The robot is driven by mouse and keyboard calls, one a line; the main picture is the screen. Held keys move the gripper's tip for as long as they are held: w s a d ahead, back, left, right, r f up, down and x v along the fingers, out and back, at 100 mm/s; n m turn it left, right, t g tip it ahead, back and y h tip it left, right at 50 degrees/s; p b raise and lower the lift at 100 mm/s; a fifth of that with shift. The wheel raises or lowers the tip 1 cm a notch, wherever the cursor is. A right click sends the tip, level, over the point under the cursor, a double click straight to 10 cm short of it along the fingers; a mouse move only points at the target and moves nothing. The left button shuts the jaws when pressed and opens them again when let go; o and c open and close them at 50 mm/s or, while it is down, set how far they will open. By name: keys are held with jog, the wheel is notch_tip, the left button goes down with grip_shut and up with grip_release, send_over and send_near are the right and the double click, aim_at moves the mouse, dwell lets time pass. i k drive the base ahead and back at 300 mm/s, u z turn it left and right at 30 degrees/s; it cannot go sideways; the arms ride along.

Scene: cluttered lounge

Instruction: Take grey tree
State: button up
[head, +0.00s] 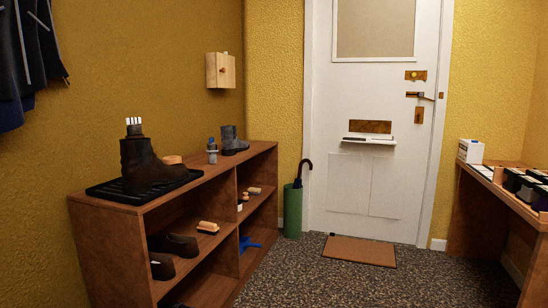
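I cannot clearly make out a grey tree in the head view. A dark brown boot (140,163) stands upright on a black ribbed tray (103,192) on top of the wooden shelf unit (107,222). A white-striped piece (134,121) with a dark base sticks up out of this boot. A grey boot (231,140) stands farther back on the same top. A small grey bottle-like thing (212,155) with a blue tip stands between the two boots; what it is I cannot tell. My gripper is not in view.
Dark shoes (180,245), a brush (208,228) and a blue object (247,244) lie in the shelf compartments. A green umbrella stand (292,211) is near the white door (337,110). A table (488,183) with boxes is at right. The speckled floor between is clear, except for a brown doormat (360,250).

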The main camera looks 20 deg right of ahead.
aim_at(211, 148)
jog(key=z, duration=0.75)
jog(key=i, duration=0.65)
jog(key=z, duration=0.5)
jog(key=i, duration=1.55)
jog(key=u, duration=1.05)
jog(key=i, duration=0.85)
jog(key=u, duration=1.3)
jog(key=i, duration=0.2)
